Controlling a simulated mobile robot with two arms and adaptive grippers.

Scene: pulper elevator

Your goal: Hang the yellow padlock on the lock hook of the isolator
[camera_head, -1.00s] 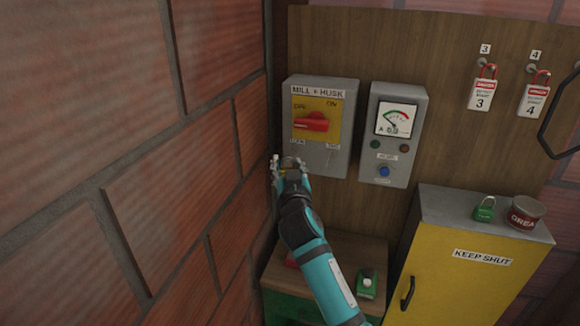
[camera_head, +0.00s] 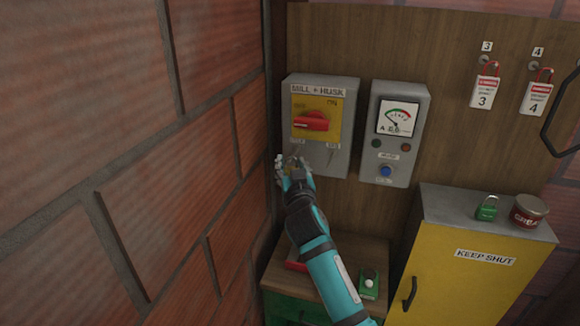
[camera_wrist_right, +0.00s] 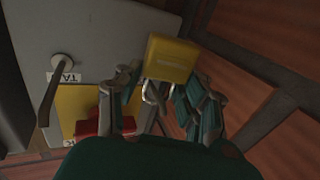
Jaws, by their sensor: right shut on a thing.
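The isolator (camera_head: 318,125) is a grey box on the wooden board, marked MILL + HUSK, with a red rotary handle (camera_head: 311,121) on a yellow plate. My right gripper (camera_head: 292,166) is at its lower left corner. In the right wrist view the gripper (camera_wrist_right: 160,84) is shut on the yellow padlock (camera_wrist_right: 172,57), whose body sticks out past the fingertips. Its metal shackle (camera_wrist_right: 152,96) lies between the fingers. The tag hook (camera_wrist_right: 50,88) shows apart from the padlock. The lock hook is hard to make out near the gripper; I cannot tell whether the shackle touches it. My left gripper is not in view.
A brick wall (camera_head: 130,170) stands close on the left. A meter box (camera_head: 395,130) is right of the isolator. Red padlocks with tags 3 (camera_head: 485,92) and 4 (camera_head: 537,97) hang further right. A green padlock (camera_head: 487,208) and a tin (camera_head: 528,210) stand on the yellow cabinet (camera_head: 475,275).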

